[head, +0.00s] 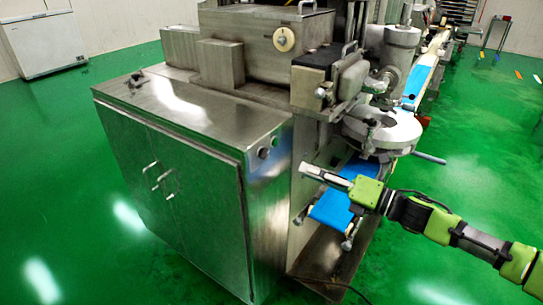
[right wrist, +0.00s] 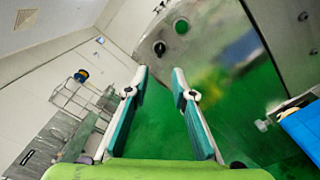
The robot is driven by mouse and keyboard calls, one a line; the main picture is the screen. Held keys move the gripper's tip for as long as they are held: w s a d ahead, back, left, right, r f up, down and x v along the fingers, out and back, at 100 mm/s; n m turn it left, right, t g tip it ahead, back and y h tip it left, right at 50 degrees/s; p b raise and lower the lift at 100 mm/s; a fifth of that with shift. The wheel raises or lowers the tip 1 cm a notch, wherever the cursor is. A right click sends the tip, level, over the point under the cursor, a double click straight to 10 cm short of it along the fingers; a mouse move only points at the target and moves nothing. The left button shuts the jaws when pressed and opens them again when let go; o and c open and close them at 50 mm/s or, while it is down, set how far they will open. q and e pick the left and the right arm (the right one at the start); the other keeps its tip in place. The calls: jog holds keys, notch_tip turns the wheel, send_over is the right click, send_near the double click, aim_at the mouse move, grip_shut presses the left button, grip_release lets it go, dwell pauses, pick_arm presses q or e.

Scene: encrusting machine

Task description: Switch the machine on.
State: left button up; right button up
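The encrusting machine (head: 262,60) is a large steel unit with a cabinet (head: 170,185) at its front left. Two round buttons sit on the cabinet's end panel: a dark one (head: 263,153) and another close beside it (head: 275,141). In the right wrist view the dark button (right wrist: 160,47) and a green button (right wrist: 181,26) lie beyond my fingertips. My right gripper (head: 308,171) points left toward this panel, to the right of the buttons and apart from them. Its two fingers (right wrist: 160,72) are apart with nothing between them. My left gripper is in neither view.
A blue conveyor belt (head: 333,210) lies beneath and beside my right gripper. A round steel table (head: 385,130) with a protruding rod (head: 430,158) stands above the belt. Green floor (head: 60,200) is clear to the left. A white chest (head: 45,42) stands at the back left.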

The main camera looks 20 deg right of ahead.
aim_at(267, 154)
jog(key=p+x, duration=0.4)
jog(key=x, duration=0.8)
jog(key=shift+w+a+r, duration=0.1)
jog(key=shift+r, duration=0.05)
jog(key=shift+w+a, duration=0.2)
jog(key=shift+w, duration=0.1)
grip_shut()
